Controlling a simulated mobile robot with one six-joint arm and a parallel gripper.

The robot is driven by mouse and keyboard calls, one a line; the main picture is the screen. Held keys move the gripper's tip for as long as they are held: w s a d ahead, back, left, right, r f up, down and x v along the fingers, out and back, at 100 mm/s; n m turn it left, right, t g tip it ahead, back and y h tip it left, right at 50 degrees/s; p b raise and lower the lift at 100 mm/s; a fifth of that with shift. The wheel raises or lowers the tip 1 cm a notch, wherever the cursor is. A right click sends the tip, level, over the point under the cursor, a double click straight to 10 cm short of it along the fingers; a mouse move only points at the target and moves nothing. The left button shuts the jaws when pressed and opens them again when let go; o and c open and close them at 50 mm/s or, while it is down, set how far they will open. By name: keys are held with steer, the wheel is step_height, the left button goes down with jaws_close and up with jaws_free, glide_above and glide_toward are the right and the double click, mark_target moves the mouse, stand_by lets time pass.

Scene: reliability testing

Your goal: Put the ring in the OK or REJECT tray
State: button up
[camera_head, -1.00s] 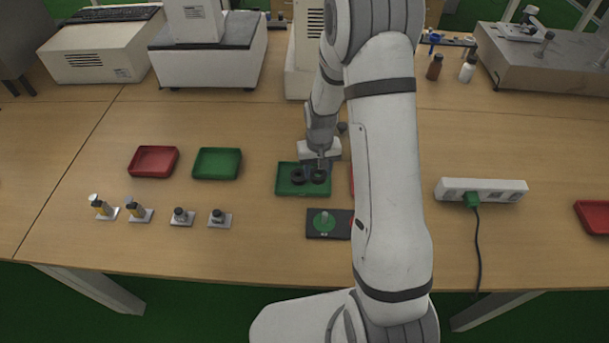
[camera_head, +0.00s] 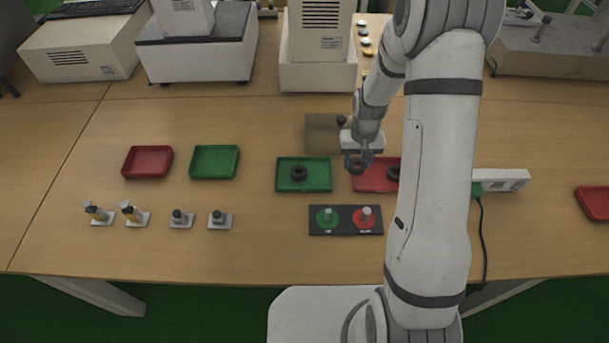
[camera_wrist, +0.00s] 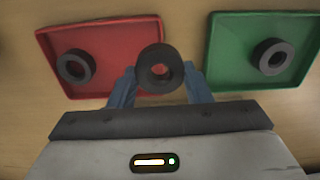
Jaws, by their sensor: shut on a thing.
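My gripper (camera_head: 358,160) is shut on a dark ring (camera_head: 354,167), held near the left end of the red tray (camera_head: 370,188). In the wrist view the held ring (camera_wrist: 150,80) sits between the blue fingers (camera_wrist: 160,91), overlapping the red tray's right edge (camera_wrist: 125,94). Another dark ring (camera_head: 393,175) lies in the red tray, partly hidden by my arm. The green tray (camera_head: 315,187), just left of the red one, holds one dark ring (camera_head: 299,173). The tray labels cannot be read.
A black panel with a green button (camera_head: 327,217) and a red button (camera_head: 366,216) lies in front of the trays. Another red tray (camera_head: 147,162) and green tray (camera_head: 214,162) stand to the left, looking empty. A white power strip (camera_head: 505,180) lies right.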

steer(key=w+a+r+n+b, duration=0.1)
steer(key=a+r+n+b, duration=0.35)
steer(key=a+n, duration=0.4)
glide_above(318, 174)
steer(key=shift+m, duration=0.35)
step_height(318, 174, down, 5)
steer(key=shift+f, duration=2.25)
steer(key=shift+s, duration=0.1)
steer(key=shift+f+b, duration=0.2)
steer(key=shift+b, duration=0.2)
steer(key=o, duration=0.7)
steer(key=shift+r, duration=0.1)
